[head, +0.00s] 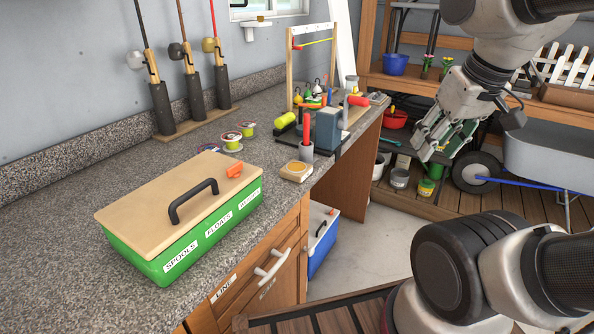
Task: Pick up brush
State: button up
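My gripper (436,146) hangs at the upper right, to the right of the workbench and in front of the shelves. Its fingers point down and left and look spread, with nothing clearly held between them. I cannot clearly make out a brush. A grey cup (306,154) on the bench holds an upright red-handled item (306,128), whose kind I cannot tell. A teal-handled item (391,141) lies on the shelf left of my gripper, too small to identify.
A green box with a wooden lid (150,208) fills the front of the granite bench (60,230). A blue-grey block (327,130), a yellow-green roll (285,120) and a peg frame (290,72) stand farther back. A blue cooler (322,245) sits below. The floor between bench and shelves is open.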

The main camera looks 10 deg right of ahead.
aim_at(306, 129)
jog(key=u, duration=0.65)
jog(key=k+l+u, duration=0.2)
jog(key=l, duration=0.15)
jog(key=l+u, duration=0.2)
jog(key=l, duration=0.2)
jog(key=k+l+u, duration=0.4)
jog(key=l, duration=0.25)
jog(key=k+l, duration=0.2)
jog(key=l, duration=0.1)
